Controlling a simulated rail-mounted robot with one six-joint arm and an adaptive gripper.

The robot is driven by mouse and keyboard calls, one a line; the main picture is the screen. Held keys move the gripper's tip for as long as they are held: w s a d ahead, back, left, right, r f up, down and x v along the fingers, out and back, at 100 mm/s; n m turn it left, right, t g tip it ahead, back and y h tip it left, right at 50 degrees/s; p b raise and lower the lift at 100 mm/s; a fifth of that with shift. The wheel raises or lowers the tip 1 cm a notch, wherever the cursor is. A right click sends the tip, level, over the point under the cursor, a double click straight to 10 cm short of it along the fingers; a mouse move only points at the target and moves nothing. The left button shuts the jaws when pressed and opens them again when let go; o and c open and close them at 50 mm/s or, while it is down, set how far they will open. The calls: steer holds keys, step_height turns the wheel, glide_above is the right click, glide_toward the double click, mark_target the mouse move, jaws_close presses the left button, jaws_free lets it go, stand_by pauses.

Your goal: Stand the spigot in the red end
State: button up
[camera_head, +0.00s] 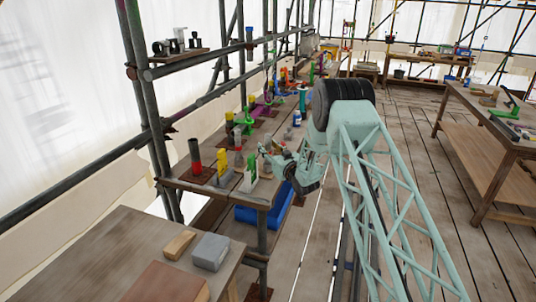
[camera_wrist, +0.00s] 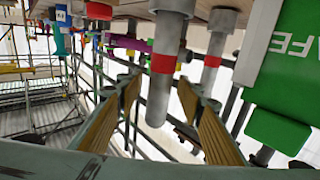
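My gripper (camera_wrist: 160,112) is open in the wrist view, with yellow-brown pads on both fingers. A grey rod with a red band (camera_wrist: 158,95), which looks like a spigot, shows between the fingers with clear gaps on both sides. The wrist picture looks inverted, with the bench top along its upper edge. In the head view my gripper (camera_head: 266,157) is low beside the bench's right edge. A dark upright tube with a red lower end (camera_head: 195,160) stands at the bench's left.
A green and white lettered block (camera_wrist: 283,75) is close to the right finger in the wrist view. Yellow (camera_head: 222,172) and green (camera_head: 250,172) pieces stand on the bench in the head view. A blue bin (camera_head: 250,216) is below. Scaffold poles (camera_head: 150,105) run along the left.

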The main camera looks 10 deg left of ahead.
mark_target(268, 134)
steer(key=shift+c, duration=0.2)
jaws_close()
steer(key=shift+r, duration=0.25)
steer(key=shift+r+p, duration=0.5)
steer(key=shift+r, duration=4.3)
